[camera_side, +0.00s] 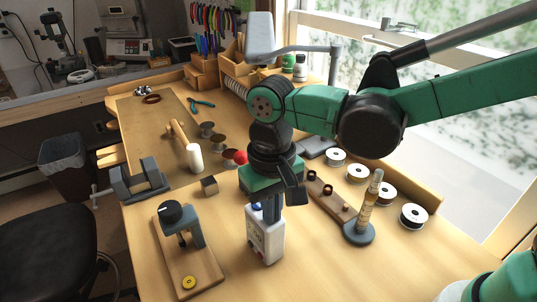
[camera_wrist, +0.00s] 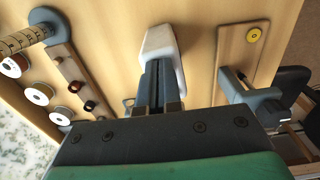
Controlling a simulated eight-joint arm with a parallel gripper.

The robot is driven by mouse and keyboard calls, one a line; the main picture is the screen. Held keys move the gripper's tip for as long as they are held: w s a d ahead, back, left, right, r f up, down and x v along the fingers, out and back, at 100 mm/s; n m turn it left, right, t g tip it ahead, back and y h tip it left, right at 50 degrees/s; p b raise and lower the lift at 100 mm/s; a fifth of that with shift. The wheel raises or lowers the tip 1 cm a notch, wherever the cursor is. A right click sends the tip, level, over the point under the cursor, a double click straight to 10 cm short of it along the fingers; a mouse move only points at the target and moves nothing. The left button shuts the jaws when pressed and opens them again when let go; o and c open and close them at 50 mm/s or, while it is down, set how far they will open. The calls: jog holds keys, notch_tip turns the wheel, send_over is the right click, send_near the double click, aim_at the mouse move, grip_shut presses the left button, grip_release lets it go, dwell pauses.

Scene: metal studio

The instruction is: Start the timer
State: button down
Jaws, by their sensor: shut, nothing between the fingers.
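The timer looks like a white upright box (camera_side: 265,242) standing near the middle of the bench, with small markings on its front and a bit of blue at its top. My gripper (camera_side: 271,211) is shut and empty, pointing down at the top of this box. In the wrist view the shut fingers (camera_wrist: 160,72) lie over the white box (camera_wrist: 160,38) and hide part of its top. I cannot tell whether the fingertips touch it or hover just above.
A wooden board (camera_side: 180,262) with a dark-knobbed stand and yellow disc is to the left. A ring mandrel (camera_side: 362,215) on a round base and several white spools (camera_side: 414,216) are to the right. A grey vise (camera_side: 138,182) sits at the left edge.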

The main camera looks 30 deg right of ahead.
notch_tip(320, 180, up, 7)
jog(key=shift+f, duration=0.1)
jog(key=shift+r, duration=0.6)
dwell(0.4)
notch_tip(320, 180, up, 7)
jog(key=shift+f, duration=0.2)
dwell(0.5)
jog(key=shift+f, duration=0.1)
